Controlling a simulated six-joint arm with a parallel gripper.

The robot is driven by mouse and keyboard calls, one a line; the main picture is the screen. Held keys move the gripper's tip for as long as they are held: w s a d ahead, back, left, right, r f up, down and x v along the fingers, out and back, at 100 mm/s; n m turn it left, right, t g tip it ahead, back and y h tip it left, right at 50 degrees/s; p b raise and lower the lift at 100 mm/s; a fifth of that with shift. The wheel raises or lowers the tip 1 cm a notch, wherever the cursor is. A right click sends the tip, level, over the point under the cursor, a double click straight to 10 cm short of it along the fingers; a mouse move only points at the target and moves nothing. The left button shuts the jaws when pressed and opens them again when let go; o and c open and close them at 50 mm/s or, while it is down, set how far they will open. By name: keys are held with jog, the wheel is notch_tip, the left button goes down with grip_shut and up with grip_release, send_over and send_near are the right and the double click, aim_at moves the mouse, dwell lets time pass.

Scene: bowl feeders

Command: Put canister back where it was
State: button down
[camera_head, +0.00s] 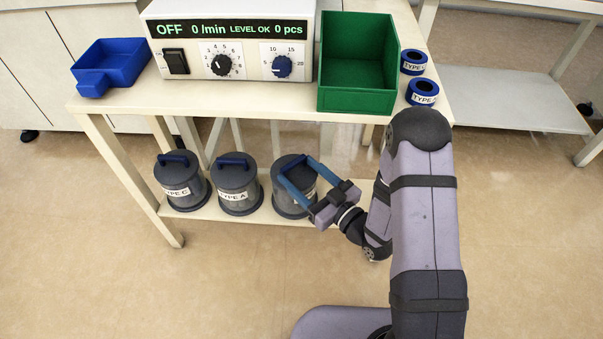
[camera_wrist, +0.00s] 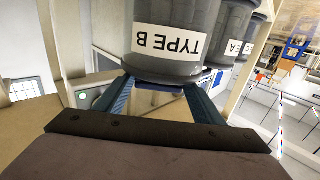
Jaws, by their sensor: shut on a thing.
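The TYPE B canister (camera_head: 286,202) is a grey cylinder at the right of a row on the lower shelf (camera_head: 332,210). Its TYPE B label reads upside down in the wrist view (camera_wrist: 172,42). My gripper (camera_head: 296,171) reaches in from the right with blue fingers over the canister's top, and is shut on its blue handle (camera_wrist: 157,87). The canister looks upright and level with its neighbours; whether its base touches the shelf I cannot tell. The fingers partly hide its lid and label in the head view.
TYPE A (camera_head: 238,205) and TYPE C (camera_head: 184,200) canisters stand to its left. Above is a tabletop (camera_head: 225,95) with a control box (camera_head: 197,70) reading OFF, a blue tray (camera_head: 127,60), a green bin (camera_head: 350,98) and blue rings (camera_head: 424,100). Table legs frame the shelf.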

jog(key=shift+c, duration=2.4)
grip_release()
jog(key=shift+r, duration=0.2)
jog(key=p+v, duration=0.3)
jog(key=v, duration=0.9)
